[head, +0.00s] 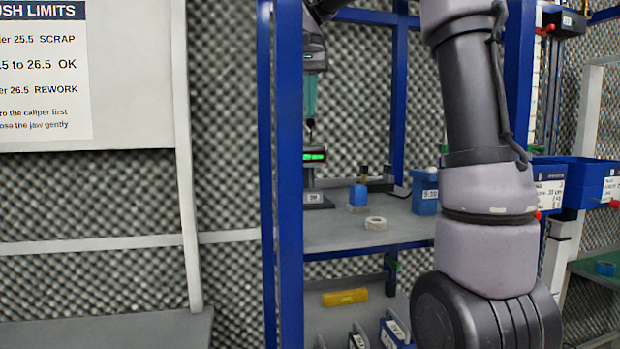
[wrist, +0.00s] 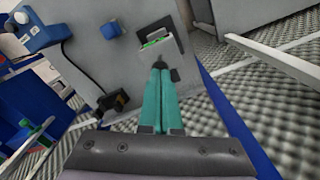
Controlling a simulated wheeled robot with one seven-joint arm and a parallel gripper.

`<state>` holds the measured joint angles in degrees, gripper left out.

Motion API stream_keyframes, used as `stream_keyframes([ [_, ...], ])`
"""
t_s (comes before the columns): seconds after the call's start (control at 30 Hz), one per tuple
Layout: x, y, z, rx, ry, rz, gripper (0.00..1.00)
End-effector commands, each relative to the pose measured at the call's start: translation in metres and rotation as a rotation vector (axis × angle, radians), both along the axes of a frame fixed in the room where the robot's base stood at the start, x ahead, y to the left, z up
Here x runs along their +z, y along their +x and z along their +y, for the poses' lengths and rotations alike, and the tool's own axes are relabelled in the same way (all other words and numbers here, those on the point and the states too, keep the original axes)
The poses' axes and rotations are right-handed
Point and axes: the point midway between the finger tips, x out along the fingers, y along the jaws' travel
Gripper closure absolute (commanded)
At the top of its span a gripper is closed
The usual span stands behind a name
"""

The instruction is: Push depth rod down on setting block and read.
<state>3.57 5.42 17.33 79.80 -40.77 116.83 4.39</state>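I cannot clearly separate rod and setting block. My gripper (head: 310,118) is above the gauge, pointing down, its teal fingers together. In the wrist view the gripper (wrist: 168,72) has its fingertips side by side, with a small dark part at the tips that overlaps the gauge's near side. I see nothing clearly held, and cannot tell whether the tips touch the gauge. The display digits are too small to read.
A blue post (head: 289,180) rises close on the left. A yellow level (head: 345,297) lies on the shelf below. The bench front is partly clear.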

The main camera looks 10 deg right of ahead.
Motion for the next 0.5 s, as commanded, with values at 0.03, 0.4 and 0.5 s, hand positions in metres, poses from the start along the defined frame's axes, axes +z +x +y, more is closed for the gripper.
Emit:
stream_keyframes([
  [0.03,0.003,0.000,0.000,0.000,0.000,-0.001,1.00],
  [0.4,0.033,0.001,0.000,0.000,0.000,-0.002,1.00],
  [0.5,0.040,0.001,0.000,0.000,0.000,-0.001,1.00],
])
